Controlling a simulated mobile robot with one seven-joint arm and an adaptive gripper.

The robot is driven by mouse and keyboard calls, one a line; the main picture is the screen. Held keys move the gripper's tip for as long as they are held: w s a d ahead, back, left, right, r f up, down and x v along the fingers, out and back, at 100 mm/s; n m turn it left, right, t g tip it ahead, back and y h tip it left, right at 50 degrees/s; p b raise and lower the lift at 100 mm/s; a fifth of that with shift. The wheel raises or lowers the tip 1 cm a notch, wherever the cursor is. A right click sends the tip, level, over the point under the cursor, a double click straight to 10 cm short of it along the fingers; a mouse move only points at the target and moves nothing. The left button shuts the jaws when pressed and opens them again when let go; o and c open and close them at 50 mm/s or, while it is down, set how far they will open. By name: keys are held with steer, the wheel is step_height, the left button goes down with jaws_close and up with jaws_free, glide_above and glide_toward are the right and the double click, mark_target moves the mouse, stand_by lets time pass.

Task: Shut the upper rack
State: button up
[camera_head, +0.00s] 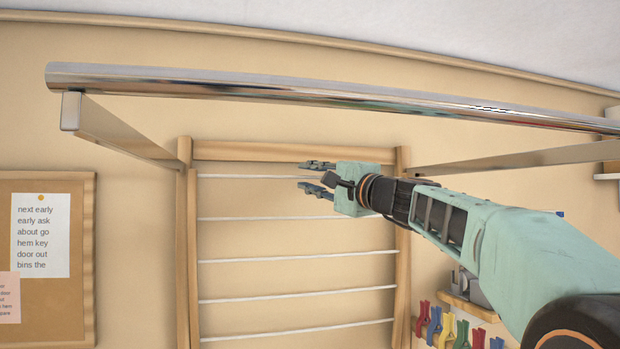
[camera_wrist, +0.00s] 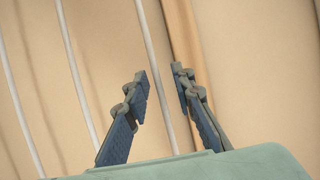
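A wooden drying rack (camera_head: 188,250) with several thin white rods hangs on the beige wall in the head view. Its top rail (camera_head: 290,152) runs level; how far its frame leans out from the wall is hard to tell. My gripper (camera_head: 303,176) is in front of the rack's upper right part, fingers pointing left, open and empty. In the wrist view my gripper (camera_wrist: 159,72) shows a gap between its fingertips. A white rod (camera_wrist: 152,60) passes behind or through that gap; I cannot tell whether it touches. Part of the rack's right side is hidden by my arm.
A chrome bar (camera_head: 300,92) on two flat brackets (camera_head: 125,135) juts out above the rack. Coloured pegs (camera_head: 447,328) hang at the lower right, and a cork board (camera_head: 60,320) is at the left.

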steer(key=v, duration=1.2)
